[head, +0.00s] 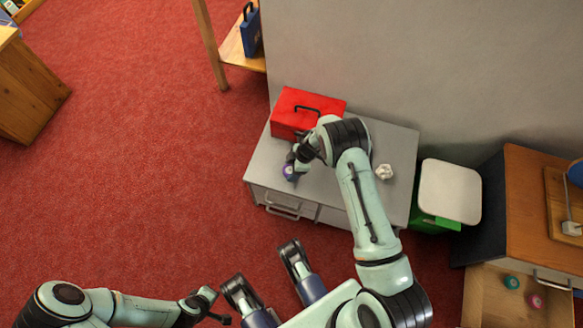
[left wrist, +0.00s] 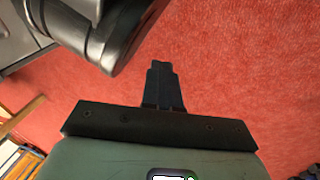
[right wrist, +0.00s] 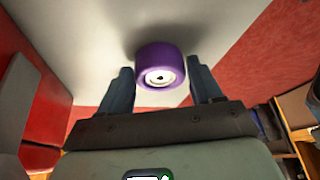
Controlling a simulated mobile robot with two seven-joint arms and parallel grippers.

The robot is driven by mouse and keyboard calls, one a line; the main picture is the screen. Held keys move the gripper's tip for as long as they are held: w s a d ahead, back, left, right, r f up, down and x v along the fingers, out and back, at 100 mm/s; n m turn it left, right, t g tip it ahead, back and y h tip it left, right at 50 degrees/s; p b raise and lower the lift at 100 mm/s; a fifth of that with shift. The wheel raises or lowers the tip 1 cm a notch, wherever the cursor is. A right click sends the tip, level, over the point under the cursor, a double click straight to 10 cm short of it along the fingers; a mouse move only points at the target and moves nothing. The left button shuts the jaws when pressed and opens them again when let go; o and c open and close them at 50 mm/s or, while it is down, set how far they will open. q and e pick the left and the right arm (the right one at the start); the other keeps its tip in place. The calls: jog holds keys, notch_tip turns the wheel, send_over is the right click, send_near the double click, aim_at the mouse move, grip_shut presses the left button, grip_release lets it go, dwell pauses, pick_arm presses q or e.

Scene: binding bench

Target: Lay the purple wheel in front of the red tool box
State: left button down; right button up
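The purple wheel (right wrist: 160,66) is near the front left edge of the grey cabinet top (head: 262,165), in front of the red tool box (head: 290,117). In the head view only a little of the wheel (head: 290,173) shows below my right gripper (head: 291,166). In the right wrist view the right gripper's fingers (right wrist: 160,68) stand open on both sides of the wheel, with a narrow gap at each side. The wheel seems to rest on the top. My left gripper (left wrist: 163,72) is shut and empty, over the red carpet.
A crumpled white thing (head: 384,171) lies on the cabinet top to the right. A green bin with a white lid (head: 450,190) stands beside the cabinet. An open drawer (head: 490,300) at lower right holds a green wheel (head: 511,282) and a pink wheel (head: 535,300).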

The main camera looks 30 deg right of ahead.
jog(key=shift+o, duration=0.8)
jog(key=shift+r, duration=0.2)
jog(key=p+v, duration=0.4)
jog(key=v, duration=0.8)
jog(key=s+a+f+m+t+y, duration=0.1)
jog(key=s+a+f+m+t, duration=0.35)
jog(key=a+m, duration=0.55)
pick_arm(q)
notch_tip(320, 180, up, 6)
jog(key=d, duration=0.2)
jog(key=shift+w+f+t, duration=0.15)
jog(key=shift+w+t, duration=0.15)
jog(key=shift+w, duration=0.05)
pick_arm(e)
jog(key=s+a+f+m+g+h, duration=0.1)
jog(key=s+a+m+g, duration=0.1)
jog(key=s, duration=0.6)
jog(key=s+a+f+m+g+h, duration=0.1)
jog(key=s+a+f+m+g, duration=0.1)
jog(key=s+m, duration=0.3)
jog(key=s, duration=0.4)
jog(key=shift+a+h, duration=0.25)
jog(key=shift+h, duration=0.05)
